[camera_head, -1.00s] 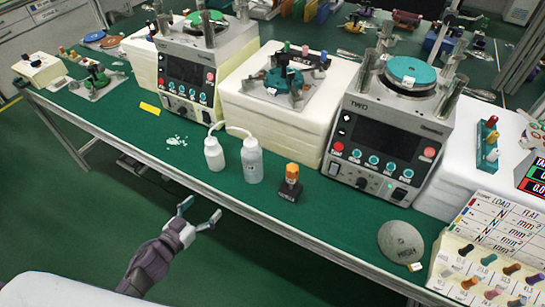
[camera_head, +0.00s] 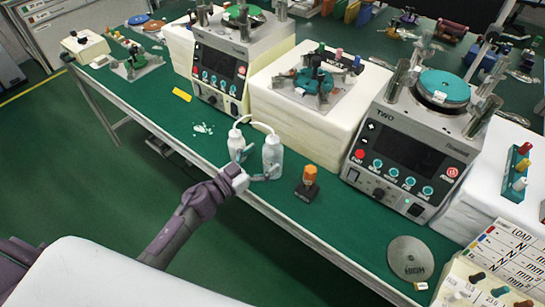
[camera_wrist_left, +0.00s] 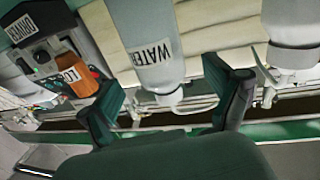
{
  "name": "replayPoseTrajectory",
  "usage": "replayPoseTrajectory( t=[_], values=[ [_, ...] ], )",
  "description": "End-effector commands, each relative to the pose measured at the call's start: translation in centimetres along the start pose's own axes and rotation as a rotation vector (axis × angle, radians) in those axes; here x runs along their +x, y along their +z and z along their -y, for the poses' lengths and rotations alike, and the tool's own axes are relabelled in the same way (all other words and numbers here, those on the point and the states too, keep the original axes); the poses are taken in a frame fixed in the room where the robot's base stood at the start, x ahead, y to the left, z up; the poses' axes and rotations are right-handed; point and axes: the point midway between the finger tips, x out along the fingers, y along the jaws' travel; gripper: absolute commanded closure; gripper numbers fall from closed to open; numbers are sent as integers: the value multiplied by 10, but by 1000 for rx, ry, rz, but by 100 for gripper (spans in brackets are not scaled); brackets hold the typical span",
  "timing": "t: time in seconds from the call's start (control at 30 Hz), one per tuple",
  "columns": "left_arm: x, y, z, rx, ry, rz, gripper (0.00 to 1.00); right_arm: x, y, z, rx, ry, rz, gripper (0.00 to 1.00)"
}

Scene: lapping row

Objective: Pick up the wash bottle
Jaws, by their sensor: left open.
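Two white wash bottles with bent spouts stand side by side near the front edge of the green bench. The right bottle (camera_head: 272,157) shows in the left wrist view as a bottle labelled WATER (camera_wrist_left: 145,38). The left bottle (camera_head: 236,143) shows at the right of the wrist view (camera_wrist_left: 291,25). My left gripper (camera_head: 260,165) is open at the bench edge in front of the bottles. In the wrist view its fingers (camera_wrist_left: 168,103) lie on either side of the WATER bottle, with space between. I cannot tell how deep the bottle is between them. My right gripper is not in view.
Lapping machine TWO (camera_head: 412,150) and a white block (camera_head: 300,115) stand behind. A round grey plate (camera_head: 409,257) lies at the right front. A yellow tag (camera_head: 182,94) lies to the left.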

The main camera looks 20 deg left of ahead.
Motion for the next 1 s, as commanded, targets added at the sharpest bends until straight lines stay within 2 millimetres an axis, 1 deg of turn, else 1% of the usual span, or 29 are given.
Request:
replayPoseTrajectory(
  t=[0.03,0.1,0.23,0.33,0.53,0.57,0.6,0.87,1.0],
  values=[
    [10,-2,0,-2,-1,-4,10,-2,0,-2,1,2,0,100],
    [21,0,0,-2,-1,-4,10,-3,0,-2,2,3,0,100],
    [36,1,0,-1,0,-3,10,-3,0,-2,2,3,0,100],
    [41,1,0,-1,0,-1,10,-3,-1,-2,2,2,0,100],
    [41,2,0,0,0,-1,10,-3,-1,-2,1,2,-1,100],
    [41,2,0,0,0,-1,13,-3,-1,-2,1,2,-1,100],
    [41,2,0,0,0,-1,20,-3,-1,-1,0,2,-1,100],
    [41,2,0,0,0,-1,63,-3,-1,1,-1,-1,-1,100],
    [41,2,0,0,0,-1,86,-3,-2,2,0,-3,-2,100]
  ],
)
